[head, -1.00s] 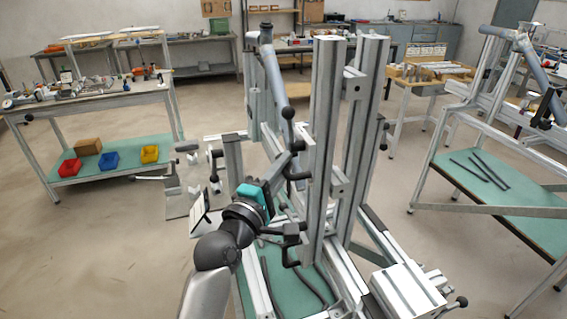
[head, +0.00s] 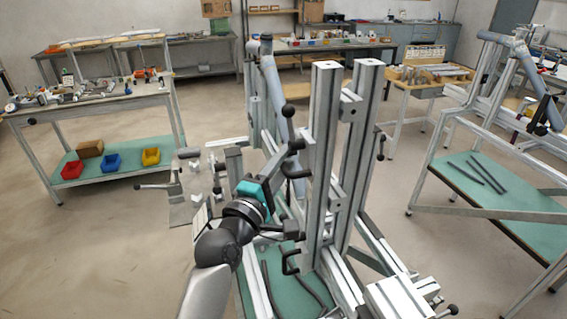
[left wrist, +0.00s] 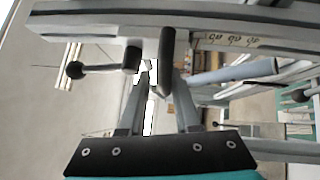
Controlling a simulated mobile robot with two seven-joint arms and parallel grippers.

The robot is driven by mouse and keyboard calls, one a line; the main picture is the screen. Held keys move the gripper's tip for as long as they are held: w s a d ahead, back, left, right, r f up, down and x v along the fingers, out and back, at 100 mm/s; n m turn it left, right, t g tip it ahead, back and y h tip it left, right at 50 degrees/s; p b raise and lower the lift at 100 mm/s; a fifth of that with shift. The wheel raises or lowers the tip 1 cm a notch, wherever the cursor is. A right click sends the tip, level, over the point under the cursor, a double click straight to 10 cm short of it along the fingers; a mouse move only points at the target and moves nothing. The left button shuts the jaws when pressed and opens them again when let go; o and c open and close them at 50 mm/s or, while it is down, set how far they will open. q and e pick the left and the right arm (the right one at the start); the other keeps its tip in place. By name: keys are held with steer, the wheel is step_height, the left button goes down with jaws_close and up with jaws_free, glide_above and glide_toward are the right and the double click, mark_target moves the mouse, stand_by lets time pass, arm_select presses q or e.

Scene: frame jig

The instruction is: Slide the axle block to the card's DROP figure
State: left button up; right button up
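The frame jig's paired metal uprights (head: 322,165) stand in the head view, with a grey cross block (head: 348,105) between them. I cannot tell for sure which part is the axle block. My left gripper (head: 290,162) reaches up to a black handle (head: 298,172) left of the uprights. In the left wrist view its two fingers (left wrist: 158,80) stand apart at the base, and their tips meet a black upright handle (left wrist: 167,55) under a metal rail. Whether they clamp it is unclear. The card (head: 199,218) is a pale panel, mostly hidden by my arm. My right gripper is not seen.
A side bench (head: 90,100) with coloured bins stands left, and another frame stand (head: 500,205) right.

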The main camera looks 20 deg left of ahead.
arm_select(q)
steer(key=shift+f, duration=0.15)
steer(key=shift+s, duration=0.1)
steer(key=shift+s+f, duration=0.15)
steer(key=shift+s, duration=0.15)
steer(key=b+v, duration=0.3)
steer(key=v, duration=1.1)
steer(key=shift+s+a+r, duration=0.15)
steer(key=shift+s+r, duration=0.1)
